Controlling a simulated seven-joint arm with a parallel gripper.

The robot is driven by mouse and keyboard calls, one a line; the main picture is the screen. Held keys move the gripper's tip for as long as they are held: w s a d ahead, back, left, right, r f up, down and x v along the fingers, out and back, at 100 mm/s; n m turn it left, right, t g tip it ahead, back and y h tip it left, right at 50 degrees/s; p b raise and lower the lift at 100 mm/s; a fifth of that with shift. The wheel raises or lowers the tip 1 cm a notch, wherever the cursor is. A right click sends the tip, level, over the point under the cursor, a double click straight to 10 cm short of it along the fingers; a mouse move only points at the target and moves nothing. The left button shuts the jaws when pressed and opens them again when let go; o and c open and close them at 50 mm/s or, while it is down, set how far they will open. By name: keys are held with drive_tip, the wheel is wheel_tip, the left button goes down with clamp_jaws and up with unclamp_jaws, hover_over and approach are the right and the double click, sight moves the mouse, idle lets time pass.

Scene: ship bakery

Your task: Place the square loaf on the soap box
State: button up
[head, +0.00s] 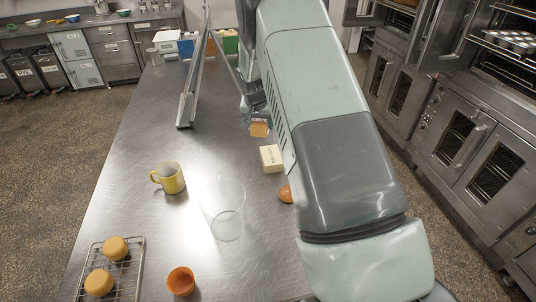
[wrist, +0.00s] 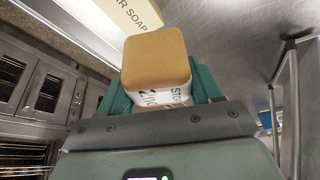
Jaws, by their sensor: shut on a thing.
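The square loaf (head: 259,130) is a small tan block held at my gripper (head: 257,120), above the metal table. In the wrist view the loaf (wrist: 156,57) shows its flat tan face between the teal fingers of my gripper (wrist: 158,85), which are shut on it. A white printed surface shows just below that face; I cannot tell whether it belongs to the loaf. The cream soap box (head: 271,158) lies on the table, nearer the head camera than the loaf and apart from it. Part of the soap box (wrist: 128,14) with its lettering shows at the top of the wrist view.
A brown round item (head: 286,194) lies near the soap box, partly behind my arm. A yellow mug (head: 172,179), a clear glass (head: 226,215), an orange cup (head: 181,281) and a wire rack (head: 125,281) with two buns stand to the left. A metal frame (head: 191,90) stands farther back.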

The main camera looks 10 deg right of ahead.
drive_tip(key=d, duration=0.3)
hover_over(272, 150)
drive_tip(key=s, duration=0.2)
drive_tip(key=f, duration=0.5)
drive_tip(key=shift+w+a, duration=0.2)
drive_tip(key=shift+w, duration=0.05)
drive_tip(key=shift+m, duration=0.3)
drive_tip(key=shift+f, duration=2.1)
drive_tip(key=shift+f, duration=0.15)
drive_tip(key=o, duration=1.1)
drive_tip(key=shift+c, duration=0.2)
